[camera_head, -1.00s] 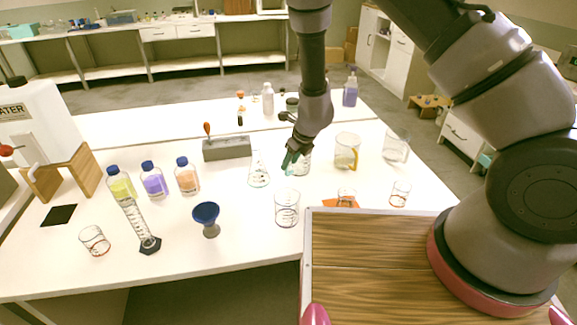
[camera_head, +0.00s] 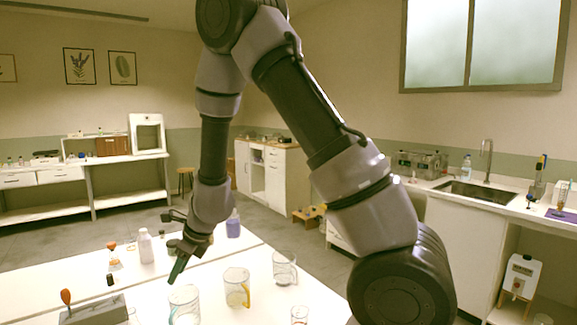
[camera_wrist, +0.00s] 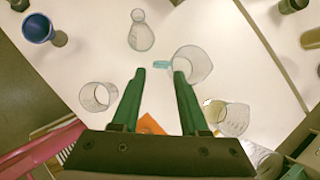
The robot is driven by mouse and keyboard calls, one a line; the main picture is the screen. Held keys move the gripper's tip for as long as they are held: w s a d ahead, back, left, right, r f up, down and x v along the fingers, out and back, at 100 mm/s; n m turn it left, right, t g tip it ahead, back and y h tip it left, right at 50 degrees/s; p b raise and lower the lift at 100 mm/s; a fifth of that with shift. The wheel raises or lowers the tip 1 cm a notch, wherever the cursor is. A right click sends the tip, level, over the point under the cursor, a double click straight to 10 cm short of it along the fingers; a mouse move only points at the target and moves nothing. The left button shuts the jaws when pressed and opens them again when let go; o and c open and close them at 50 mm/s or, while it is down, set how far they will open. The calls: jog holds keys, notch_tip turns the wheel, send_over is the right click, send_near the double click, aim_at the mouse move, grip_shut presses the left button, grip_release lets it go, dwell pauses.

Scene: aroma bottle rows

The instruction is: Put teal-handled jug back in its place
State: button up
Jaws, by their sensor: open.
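The teal-handled jug (camera_head: 184,308) is a clear glass jug standing on the white table, low in the head view. In the wrist view the jug (camera_wrist: 195,66) stands upper right of centre, and its teal handle (camera_wrist: 161,64) points left. My gripper (camera_head: 178,270) is just above the jug in the head view. In the wrist view its green fingers are apart, and the teal handle shows in the gap between the fingertips (camera_wrist: 160,68). Nothing is held. I cannot tell the exact height of the fingertips over the handle.
A yellow-handled jug (camera_head: 237,288) and a clear glass vessel (camera_head: 285,268) stand to the right. A conical flask (camera_wrist: 141,34), a small beaker (camera_wrist: 98,96), a blue cup (camera_wrist: 38,28) and an orange patch (camera_wrist: 150,125) lie around. A grey block (camera_head: 92,311) is at left.

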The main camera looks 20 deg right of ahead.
jog(key=s+d+r+n+y, duration=0.1)
jog(key=d+r+n, duration=0.35)
jog(key=r, duration=0.65)
jog(key=s+d+r+n+y, duration=0.25)
jog(key=r+n, duration=0.25)
jog(key=r, duration=0.6)
jog(key=s+d+r+n+t+h, duration=0.1)
jog(key=s+d+r+n+h, duration=0.1)
jog(key=d, duration=0.4)
jog(key=s+d+r+n+t+h, duration=0.1)
jog(key=s+d+r+n+h, duration=0.1)
jog(key=s+d+r+n, duration=0.2)
jog(key=s+d+r+n+t+h, duration=0.1)
jog(key=s+d+r+n+h, duration=0.1)
jog(key=s+d+r+n, duration=0.2)
jog(key=s+d, duration=0.3)
jog(key=d, duration=0.2)
jog(key=shift+s+d+t, duration=0.4)
